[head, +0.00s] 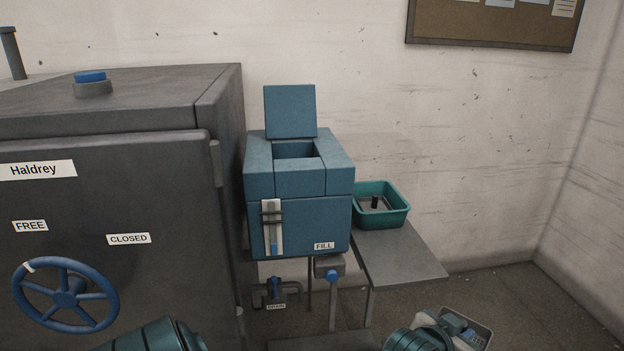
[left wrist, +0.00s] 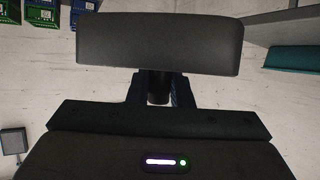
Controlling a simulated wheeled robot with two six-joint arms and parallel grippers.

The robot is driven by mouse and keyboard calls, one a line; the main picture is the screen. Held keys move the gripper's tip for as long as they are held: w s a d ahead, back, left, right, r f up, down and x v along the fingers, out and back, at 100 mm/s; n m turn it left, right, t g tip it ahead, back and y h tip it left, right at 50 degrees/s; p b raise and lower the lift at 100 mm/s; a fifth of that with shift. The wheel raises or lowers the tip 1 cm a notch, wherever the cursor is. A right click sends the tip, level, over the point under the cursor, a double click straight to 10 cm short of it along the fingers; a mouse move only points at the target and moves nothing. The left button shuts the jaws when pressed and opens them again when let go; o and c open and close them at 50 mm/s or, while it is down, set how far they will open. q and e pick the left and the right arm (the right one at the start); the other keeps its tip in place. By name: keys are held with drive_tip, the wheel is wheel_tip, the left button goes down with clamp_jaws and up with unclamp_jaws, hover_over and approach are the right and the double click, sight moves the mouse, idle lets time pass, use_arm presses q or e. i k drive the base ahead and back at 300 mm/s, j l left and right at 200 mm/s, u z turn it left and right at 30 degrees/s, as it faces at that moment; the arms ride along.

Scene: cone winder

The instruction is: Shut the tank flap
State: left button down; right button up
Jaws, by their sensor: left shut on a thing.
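The blue tank (head: 298,227) stands right of the large dark machine in the head view. Its tank flap (head: 290,111) stands upright at the back of the top opening (head: 298,150), so the tank is open. My left gripper (left wrist: 158,97) is shut on the short stem of a dark, bar-shaped thing (left wrist: 160,43) in the left wrist view. I cannot tell from the head view where its fingers are relative to the flap; only teal arm parts show along the bottom edge.
A teal tray (head: 396,217) with a dark thing inside stands on a grey shelf (head: 405,260) right of the tank. The dark machine (head: 120,180) with a blue handwheel (head: 66,295) closes off the left. Space above the tank is clear.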

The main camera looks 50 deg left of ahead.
sight(291, 110)
drive_tip(key=i+l+u, duration=0.1)
drive_tip(key=l+u, duration=0.25)
drive_tip(key=i+l+u, duration=0.1)
drive_tip(key=l+u, duration=0.3)
